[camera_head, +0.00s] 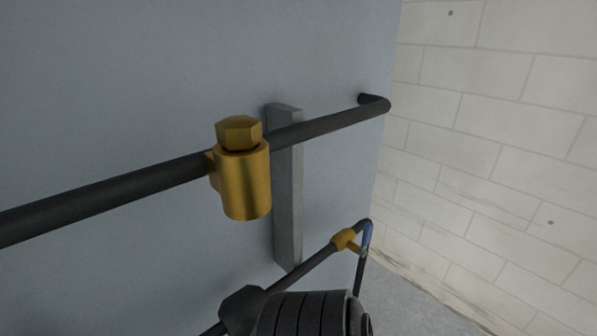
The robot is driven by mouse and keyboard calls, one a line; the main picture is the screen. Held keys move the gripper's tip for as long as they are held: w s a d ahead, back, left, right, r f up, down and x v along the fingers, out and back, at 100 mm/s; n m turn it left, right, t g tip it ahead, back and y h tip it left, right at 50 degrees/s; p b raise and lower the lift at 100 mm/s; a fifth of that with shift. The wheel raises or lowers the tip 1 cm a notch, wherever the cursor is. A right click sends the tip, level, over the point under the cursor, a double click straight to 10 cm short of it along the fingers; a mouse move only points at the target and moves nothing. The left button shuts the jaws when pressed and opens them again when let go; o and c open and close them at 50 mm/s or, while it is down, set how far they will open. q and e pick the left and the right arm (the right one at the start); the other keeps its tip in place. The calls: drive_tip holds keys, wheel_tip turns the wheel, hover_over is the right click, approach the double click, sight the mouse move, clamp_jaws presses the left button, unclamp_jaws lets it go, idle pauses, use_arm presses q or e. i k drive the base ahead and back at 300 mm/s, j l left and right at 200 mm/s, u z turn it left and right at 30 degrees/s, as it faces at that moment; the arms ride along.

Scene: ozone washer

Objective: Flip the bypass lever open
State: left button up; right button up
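A small brass valve (345,240) sits on the lower dark pipe, right of centre. A blue lever (367,234) stands at its right end, close to the pipe's bend, and looks roughly upright. The lever is small here, and its exact angle is hard to tell. Neither of my grippers can be made out in the view, and nothing is seen touching the lever.
An upper dark pipe (110,188) with a large brass fitting (243,185) crosses the blue-grey panel (120,70). A grey upright bracket (288,200) stands behind it. A black ribbed cylinder (305,315) fills the bottom centre. A block wall (500,130) stands at right.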

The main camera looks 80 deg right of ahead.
sight(367, 233)
drive_tip(key=z, duration=0.45)
drive_tip(key=k+l+z, duration=0.1)
drive_tip(key=z, duration=0.4)
drive_tip(key=l+z, duration=0.15)
drive_tip(key=z, duration=0.75)
drive_tip(key=l+z, duration=0.15)
drive_tip(key=z, duration=0.3)
drive_tip(key=l+z, duration=0.1)
drive_tip(key=z, duration=0.4)
